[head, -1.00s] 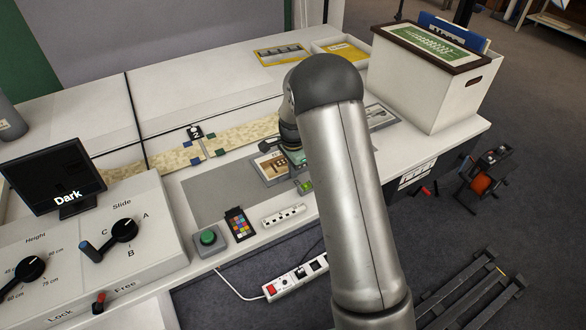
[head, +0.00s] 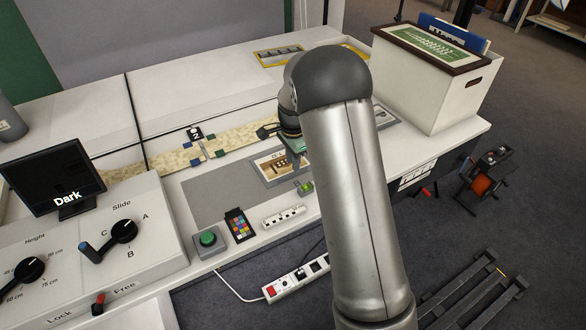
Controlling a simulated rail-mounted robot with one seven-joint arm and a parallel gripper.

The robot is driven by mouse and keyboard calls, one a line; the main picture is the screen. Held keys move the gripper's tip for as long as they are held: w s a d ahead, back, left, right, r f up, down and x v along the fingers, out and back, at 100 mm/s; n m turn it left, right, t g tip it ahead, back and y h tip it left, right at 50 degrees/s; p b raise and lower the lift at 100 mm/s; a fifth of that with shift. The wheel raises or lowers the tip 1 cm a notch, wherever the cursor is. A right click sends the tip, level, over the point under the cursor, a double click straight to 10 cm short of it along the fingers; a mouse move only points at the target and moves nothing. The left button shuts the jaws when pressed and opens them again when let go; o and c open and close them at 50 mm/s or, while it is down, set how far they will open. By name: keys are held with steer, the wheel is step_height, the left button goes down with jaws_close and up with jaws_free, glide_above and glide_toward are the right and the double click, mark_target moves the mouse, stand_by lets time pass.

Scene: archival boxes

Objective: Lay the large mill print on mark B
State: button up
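A print with a brown building-like picture (head: 269,163) lies on a grey mount on the worktable, at the right end of the grey area (head: 215,193). I cannot tell whether it is the large mill print. My gripper (head: 297,147) is just above the right side of this print, mostly hidden by my arm. Its fingers are too small and covered to show whether they are open or hold anything. A second grey mount (head: 388,118) shows partly at the right, behind my arm. No table mark B is legible; a "B" shows only on the Slide dial (head: 124,230).
A white box (head: 435,90) with a green picture on top stands at the back right. Yellow-edged frames (head: 279,56) lie at the back. A green button (head: 208,238), colour card (head: 240,223) and white strip (head: 284,216) line the front edge. The grey area's left is clear.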

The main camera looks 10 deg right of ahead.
step_height(320, 180, up, 7)
steer(key=shift+r, duration=0.15)
stand_by(0.6)
steer(key=s+f+n+b, duration=0.3)
steer(key=s+n+b, duration=0.4)
steer(key=s, duration=2.7)
steer(key=n, duration=0.7)
steer(key=shift+d+f+n, duration=0.2)
steer(key=shift+n, duration=0.1)
steer(key=shift+r, duration=0.1)
steer(key=shift+a+r+p, duration=0.15)
steer(key=shift+r+p, duration=0.75)
steer(key=shift+r, duration=0.1)
steer(key=shift+a+r+p, duration=0.1)
steer(key=shift+r+p, duration=0.75)
steer(key=shift+r, duration=0.15)
